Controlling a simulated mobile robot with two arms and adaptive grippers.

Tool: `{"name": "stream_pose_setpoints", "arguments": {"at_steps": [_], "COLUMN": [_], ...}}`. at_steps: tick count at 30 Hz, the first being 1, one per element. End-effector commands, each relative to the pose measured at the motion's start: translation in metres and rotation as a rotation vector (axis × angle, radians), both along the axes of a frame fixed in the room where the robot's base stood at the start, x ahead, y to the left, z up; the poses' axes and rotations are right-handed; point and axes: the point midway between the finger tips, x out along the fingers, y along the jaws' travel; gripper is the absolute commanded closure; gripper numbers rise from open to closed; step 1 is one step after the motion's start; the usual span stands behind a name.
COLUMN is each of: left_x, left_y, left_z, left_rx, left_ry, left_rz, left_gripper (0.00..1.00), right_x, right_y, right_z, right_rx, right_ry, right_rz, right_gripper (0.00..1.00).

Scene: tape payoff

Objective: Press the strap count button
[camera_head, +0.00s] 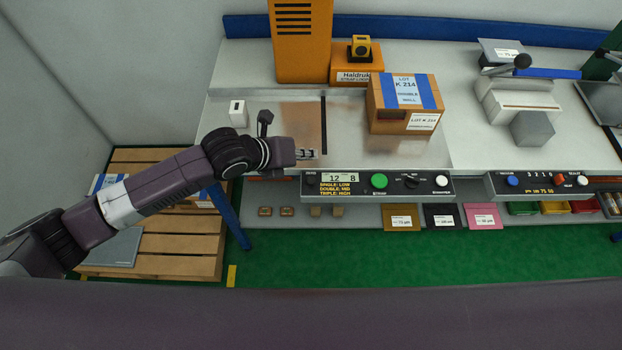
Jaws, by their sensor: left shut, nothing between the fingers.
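The strapping machine's control panel (346,187) is on the front edge of the bench. It has a display reading about "12" and "8", a green button (379,180) labelled STRAP, a black knob (411,181) and a white button (441,180) with a label too small to read. A dark round part (311,180) sits at its left end. I cannot tell which one is the strap count button. My left gripper (313,154) is shut and empty, just above the panel's left end, pointing right. It looks apart from the buttons. My right gripper is out of view.
A strapped carton (405,104) marked LOT K 214 stands on the machine top, right of my left gripper. A small white block (238,113) stands at left. Another control panel (552,183) is further right. A wooden pallet (165,243) is below my left arm.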

Motion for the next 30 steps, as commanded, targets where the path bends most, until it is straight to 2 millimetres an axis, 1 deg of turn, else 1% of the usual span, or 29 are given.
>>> {"name": "stream_pose_setpoints", "arguments": {"at_steps": [5,8,14,22,27,30], "left_x": [0.000,0.000,-0.001,-0.001,0.000,0.001], "left_y": [0.000,0.000,0.000,0.000,0.000,0.000], "left_z": [-0.003,-0.008,-0.030,-0.070,-0.084,-0.088], "left_rx": [-0.001,-0.001,-0.001,-0.001,-0.001,0.000], "left_ry": [0.001,0.001,0.002,0.002,-0.001,0.000], "left_rz": [0.001,0.001,0.002,0.002,0.003,0.002], "left_gripper": [1.00,1.00,1.00,1.00,1.00,1.00], "right_x": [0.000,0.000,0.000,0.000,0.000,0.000], "right_y": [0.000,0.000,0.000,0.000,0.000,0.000], "right_z": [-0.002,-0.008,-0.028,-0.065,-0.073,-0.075], "right_rx": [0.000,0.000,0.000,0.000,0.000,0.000], "right_ry": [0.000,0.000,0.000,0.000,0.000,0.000], "right_rz": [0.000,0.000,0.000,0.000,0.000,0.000], "right_gripper": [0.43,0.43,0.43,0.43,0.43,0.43]}}
